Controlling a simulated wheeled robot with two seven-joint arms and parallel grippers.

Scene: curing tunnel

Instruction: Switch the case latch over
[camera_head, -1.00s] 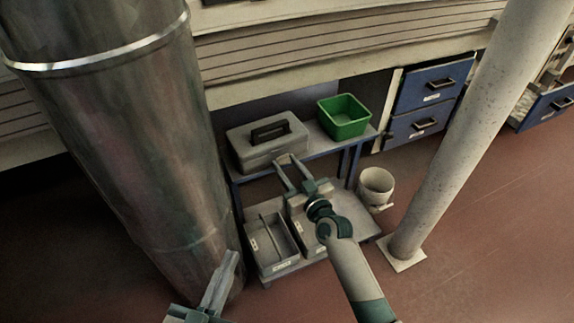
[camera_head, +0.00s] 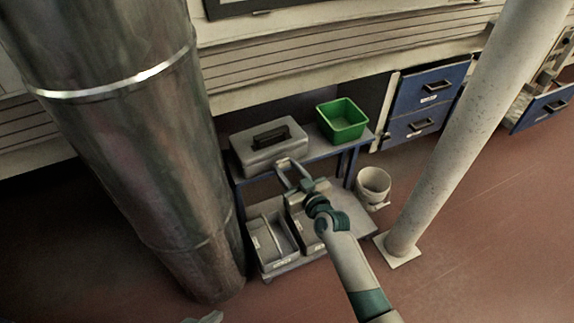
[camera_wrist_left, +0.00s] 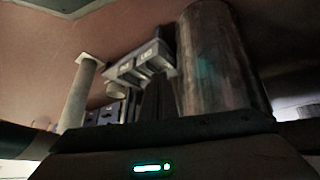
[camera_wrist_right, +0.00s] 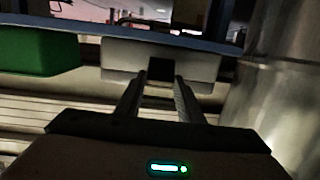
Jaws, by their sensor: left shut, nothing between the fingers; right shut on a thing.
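The grey case (camera_head: 258,158) with a dark top handle stands on the blue-framed bench; its front wall also shows in the right wrist view (camera_wrist_right: 120,58). My right gripper (camera_head: 287,164) reaches the case's front side. In the right wrist view its two fingers (camera_wrist_right: 159,78) stand on either side of a dark block, the case latch (camera_wrist_right: 160,69), and are shut on it. Which way the latch is set cannot be told. My left gripper (camera_wrist_left: 158,84) is shut and empty, away from the case; only a sliver of that arm shows at the head view's bottom edge.
A green bin (camera_head: 342,126) stands right of the case. Grey trays (camera_head: 268,262) lie on a low platform below. A white bucket (camera_head: 373,184) and a pale post (camera_head: 437,140) are at right. A large metal column (camera_head: 130,150) stands close at left.

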